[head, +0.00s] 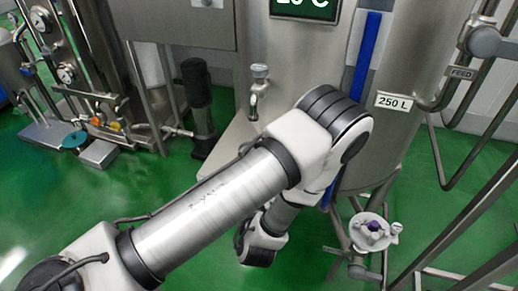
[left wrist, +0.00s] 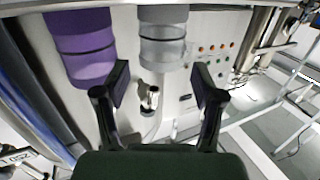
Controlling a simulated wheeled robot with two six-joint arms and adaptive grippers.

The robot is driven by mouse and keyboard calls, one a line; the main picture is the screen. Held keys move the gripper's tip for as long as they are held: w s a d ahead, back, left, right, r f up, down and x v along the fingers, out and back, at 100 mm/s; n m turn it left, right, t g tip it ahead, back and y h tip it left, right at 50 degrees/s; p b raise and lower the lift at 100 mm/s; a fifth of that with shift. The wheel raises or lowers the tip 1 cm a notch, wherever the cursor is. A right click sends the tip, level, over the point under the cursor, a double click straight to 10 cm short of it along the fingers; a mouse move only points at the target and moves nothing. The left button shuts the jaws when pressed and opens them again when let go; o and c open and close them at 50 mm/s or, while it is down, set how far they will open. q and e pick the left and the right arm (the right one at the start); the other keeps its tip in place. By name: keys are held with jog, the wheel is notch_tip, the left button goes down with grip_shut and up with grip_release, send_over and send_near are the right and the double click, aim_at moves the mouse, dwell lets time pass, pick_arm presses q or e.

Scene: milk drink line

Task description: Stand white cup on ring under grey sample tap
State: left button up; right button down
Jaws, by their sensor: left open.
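The grey sample tap (head: 258,85) juts from the front of the large pale tank in the head view. My left gripper (left wrist: 158,95) is open and shows in the left wrist view, with nothing between its fingers that I can see held. Beyond the fingers, between them, is a small shiny metal fitting (left wrist: 150,96) with a dark lower end; I cannot tell whether it is a tap. I cannot make out the white cup or the ring in either view.
A purple banded cylinder (left wrist: 82,45) and a grey banded cylinder (left wrist: 163,35) show ahead. Pipes stand at the right; green floor is open at left.

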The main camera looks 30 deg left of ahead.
pick_arm(q)
jog(key=w+a, duration=0.1)
jog(key=w+a+r, duration=0.1)
jog(key=shift+w+a+t, duration=0.3)
jog(key=shift+a, duration=0.1)
jog(key=p+x, duration=0.1)
jog(key=x, duration=0.3)
jog(key=shift+w, duration=0.4)
jog(key=shift+s, duration=0.1)
pick_arm(e)
jog(key=shift+a+r, duration=0.35)
jog(key=shift+r, duration=0.45)
pick_arm(q)
jog(key=shift+d+r, duration=0.1)
jog(key=c, duration=0.5)
jog(key=shift+c, duration=1.2)
